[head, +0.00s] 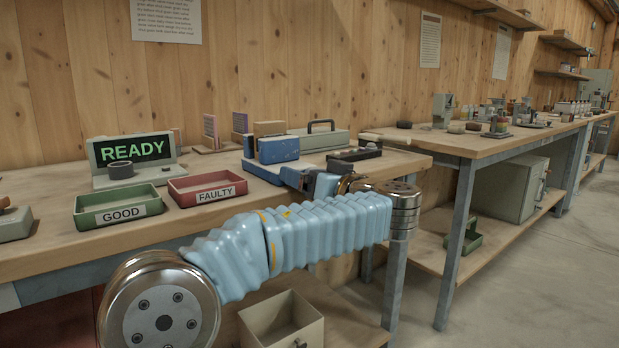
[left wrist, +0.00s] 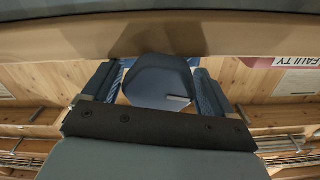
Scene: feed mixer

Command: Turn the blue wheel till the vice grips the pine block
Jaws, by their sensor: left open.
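The blue vice (head: 278,150) stands on the near bench, with the pine block (head: 269,128) at its top. I cannot tell how tightly the jaws sit against the block. My left gripper (head: 308,184) is at the vice's front right side, partly hidden behind my blue-sleeved arm. In the left wrist view the left gripper (left wrist: 160,88) is open, with a finger on either side of a dark blue rounded part (left wrist: 158,75), probably the wheel. I cannot tell whether the fingers touch it. The wheel is not clear in the head view. My right gripper is out of view.
A green GOOD tray (head: 120,207) and a red FAULTY tray (head: 207,187) lie left of the vice. A READY display (head: 133,152) stands behind them. A grey-green case with a handle (head: 318,138) is behind the vice, and a dark item (head: 354,154) lies right of it.

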